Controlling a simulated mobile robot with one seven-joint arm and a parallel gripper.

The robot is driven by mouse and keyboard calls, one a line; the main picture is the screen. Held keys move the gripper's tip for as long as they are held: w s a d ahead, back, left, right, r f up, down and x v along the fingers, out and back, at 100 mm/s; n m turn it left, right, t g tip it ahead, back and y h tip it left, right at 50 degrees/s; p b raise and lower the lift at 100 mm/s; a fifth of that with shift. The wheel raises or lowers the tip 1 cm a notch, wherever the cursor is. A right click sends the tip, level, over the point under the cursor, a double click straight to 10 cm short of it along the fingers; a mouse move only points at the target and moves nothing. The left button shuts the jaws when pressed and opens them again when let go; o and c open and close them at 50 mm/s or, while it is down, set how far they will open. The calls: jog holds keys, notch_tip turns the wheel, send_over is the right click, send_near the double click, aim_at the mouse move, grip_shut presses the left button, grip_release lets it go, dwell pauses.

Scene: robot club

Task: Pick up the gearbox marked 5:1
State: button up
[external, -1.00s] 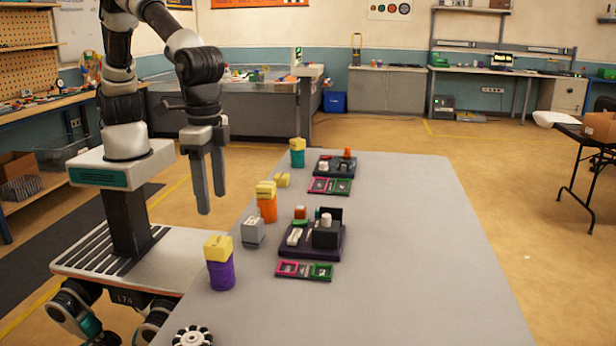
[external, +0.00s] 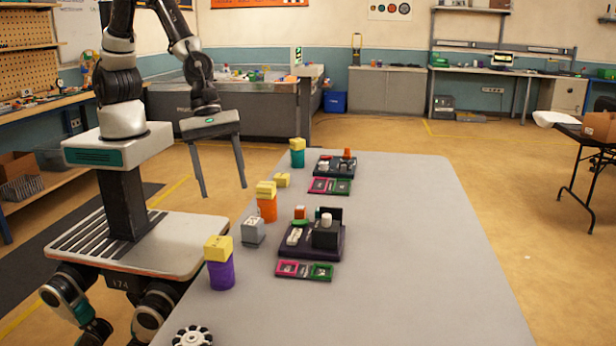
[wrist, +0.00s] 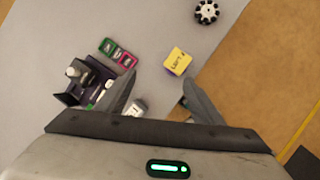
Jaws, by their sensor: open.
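A small grey block (external: 253,230) with a lighter top stands near the left edge of the grey table, beside an orange cylinder. It may be the gearbox, but no 5:1 marking is readable. My gripper (external: 223,190) is open and empty, fingers pointing down, above and to the left of the table's left edge. In the wrist view my gripper (wrist: 160,78) has its fingers wide apart with nothing between them.
Yellow-topped cylinders in purple (external: 220,272), orange (external: 267,208) and teal (external: 297,158) stand along the table's left edge. Dark trays of parts (external: 285,250) (external: 322,170) lie behind small pink-and-green frames. A black-and-white wheel (external: 193,337) is at the near end. The table's right side is clear.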

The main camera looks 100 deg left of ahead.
jog(key=s+a+f+n+t+y, duration=0.1)
jog(key=s+a+n+y, duration=0.25)
jog(key=a+n, duration=0.8)
jog(key=b, duration=0.7)
send_over(252, 221)
jog(key=s, duration=0.2)
jog(key=f, duration=1)
jog(key=shift+w+a+f, duration=0.1)
jog(key=shift+a+f, duration=0.1)
jog(key=shift+b+x, duration=0.95)
jog(key=shift+x, duration=1.85)
jog(key=shift+d, duration=0.2)
jog(key=shift+c, duration=0.4)
jog(key=c, duration=1.2)
